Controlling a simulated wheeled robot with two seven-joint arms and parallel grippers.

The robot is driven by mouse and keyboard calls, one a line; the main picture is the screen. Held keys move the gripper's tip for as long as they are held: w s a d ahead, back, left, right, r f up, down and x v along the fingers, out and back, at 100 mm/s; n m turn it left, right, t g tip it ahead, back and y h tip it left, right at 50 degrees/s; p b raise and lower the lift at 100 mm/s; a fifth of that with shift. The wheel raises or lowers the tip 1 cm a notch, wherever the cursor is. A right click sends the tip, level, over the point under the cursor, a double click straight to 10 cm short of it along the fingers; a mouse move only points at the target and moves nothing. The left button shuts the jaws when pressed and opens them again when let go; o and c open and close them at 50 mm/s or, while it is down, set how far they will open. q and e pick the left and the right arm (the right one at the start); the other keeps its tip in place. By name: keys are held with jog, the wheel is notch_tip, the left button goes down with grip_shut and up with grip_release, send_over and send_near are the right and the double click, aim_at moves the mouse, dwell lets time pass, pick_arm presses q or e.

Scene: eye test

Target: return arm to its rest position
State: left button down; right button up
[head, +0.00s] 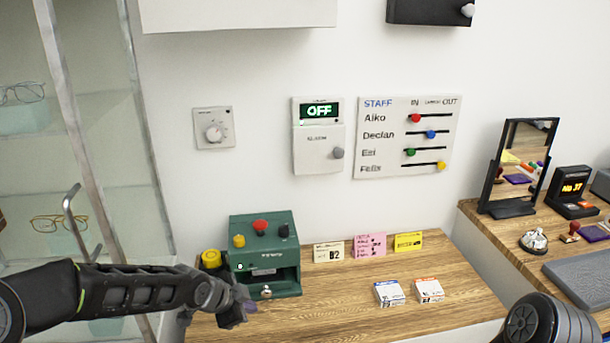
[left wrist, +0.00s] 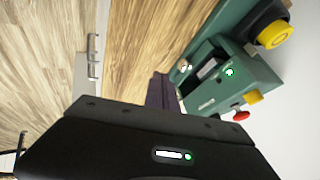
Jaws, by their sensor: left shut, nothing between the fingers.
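My left arm comes in from the left in the head view, and its gripper (head: 240,308) is shut and empty. It is over the left front of the wooden counter (head: 345,290), just in front of the green box (head: 286,263). In the left wrist view the shut fingers (left wrist: 160,90) point over the wood, beside the green box (left wrist: 248,82). Whether the fingertips touch anything cannot be told. A dark rounded part of my right arm (head: 548,322) shows at the lower right in the head view; its gripper is out of frame.
A glass cabinet with spectacles (head: 60,222) stands at the left. Cards (head: 369,246) and two small boxes (head: 389,293) are on the counter. A mirror (head: 518,165) and a display (head: 573,190) stand on the right counter. The wall holds a staff board (head: 385,165) and an OFF panel (head: 318,162).

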pick_arm(q)
jog(key=s+d+f+n+g+h, duration=0.1)
jog(key=s+d+f+n+g, duration=0.1)
jog(key=s+d+f+n, duration=0.4)
jog(key=s+d+f+n+g+h, duration=0.15)
jog(key=s+d+f, duration=0.25)
jog(key=s+f, duration=0.55)
jog(key=s+f+n+g, duration=0.1)
jog(key=s+f+n, duration=0.3)
jog(key=s, duration=0.3)
jog(key=s+f+n+g+y, duration=0.1)
jog(key=s+f+n, duration=0.3)
jog(key=s+f, duration=0.2)
jog(key=shift+s+d+f, duration=0.35)
jog(key=shift+s, duration=0.85)
jog(key=c, duration=2.1)
grip_release()
jog(key=shift+g+y, duration=0.25)
